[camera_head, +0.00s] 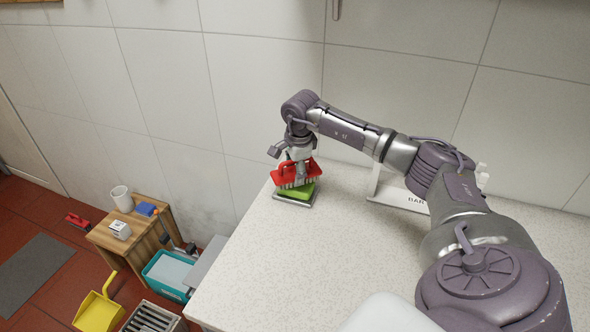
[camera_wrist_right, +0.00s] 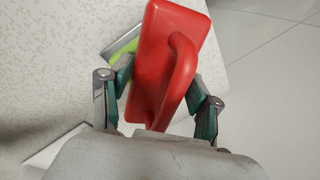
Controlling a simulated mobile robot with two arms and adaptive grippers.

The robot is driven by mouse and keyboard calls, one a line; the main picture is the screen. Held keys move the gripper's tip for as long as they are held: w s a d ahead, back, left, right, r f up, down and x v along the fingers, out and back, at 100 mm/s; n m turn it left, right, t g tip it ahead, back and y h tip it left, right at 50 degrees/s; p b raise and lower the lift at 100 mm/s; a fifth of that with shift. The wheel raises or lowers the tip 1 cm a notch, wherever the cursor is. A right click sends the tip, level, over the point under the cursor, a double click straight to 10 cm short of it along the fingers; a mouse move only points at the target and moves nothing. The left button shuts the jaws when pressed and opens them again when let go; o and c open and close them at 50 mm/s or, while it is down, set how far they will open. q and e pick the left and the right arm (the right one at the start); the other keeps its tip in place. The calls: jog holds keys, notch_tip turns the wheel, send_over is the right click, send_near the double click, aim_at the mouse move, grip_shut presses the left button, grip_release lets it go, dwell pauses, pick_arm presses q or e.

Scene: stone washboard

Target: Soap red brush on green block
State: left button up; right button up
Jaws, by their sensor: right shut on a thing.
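The red brush (camera_head: 284,175) is in my right gripper (camera_head: 298,162), which is shut on it at the far left corner of the speckled counter. In the wrist view the red brush (camera_wrist_right: 172,60) has a curved handle and sits between the two fingers of the right gripper (camera_wrist_right: 163,92). The green block (camera_head: 296,192) lies on a small metal tray (camera_head: 307,203) right under the brush bristles. The bristles look to be on or just above the block; I cannot tell which. The brush partly hides the green block (camera_wrist_right: 118,53) in the wrist view. My left gripper is out of view.
The counter (camera_head: 290,265) is clear in front. Left of it are a wooden stool (camera_head: 130,232) with a white cup (camera_head: 121,198), a teal bin (camera_head: 165,275) and a yellow dustpan (camera_head: 98,312).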

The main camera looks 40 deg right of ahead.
jog(key=shift+f+b, duration=0.4)
jog(key=shift+f, duration=0.15)
dwell(1.3)
jog(key=shift+r+p, duration=2.45)
jog(key=shift+r, duration=1.15)
